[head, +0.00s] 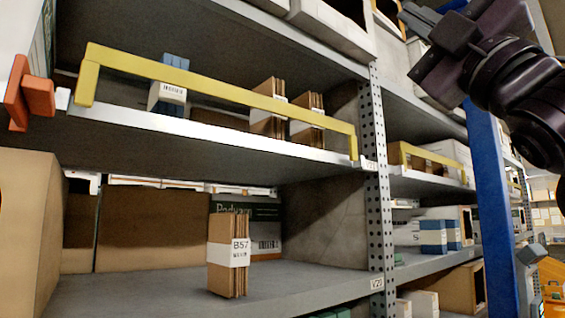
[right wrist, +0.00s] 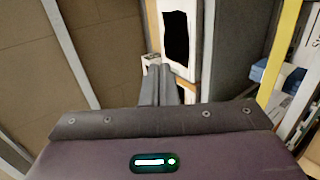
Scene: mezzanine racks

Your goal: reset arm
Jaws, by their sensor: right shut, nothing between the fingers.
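My right gripper (head: 410,18) is raised at the top right of the head view, in front of the upper racks. Its dark arm comes in from the right edge. In the right wrist view its two grey fingers (right wrist: 160,82) lie together with nothing between them. The gripper holds nothing and appears clear of the shelves. My left gripper and arm do not show in the head view.
A bundle of flat cardboard labelled B57 (head: 229,254) stands on the lower shelf (head: 120,291). A yellow rail (head: 220,92) fronts the shelf above. A blue post (head: 491,205) rises on the right, below my right arm. Brown boxes (head: 150,232) stand behind.

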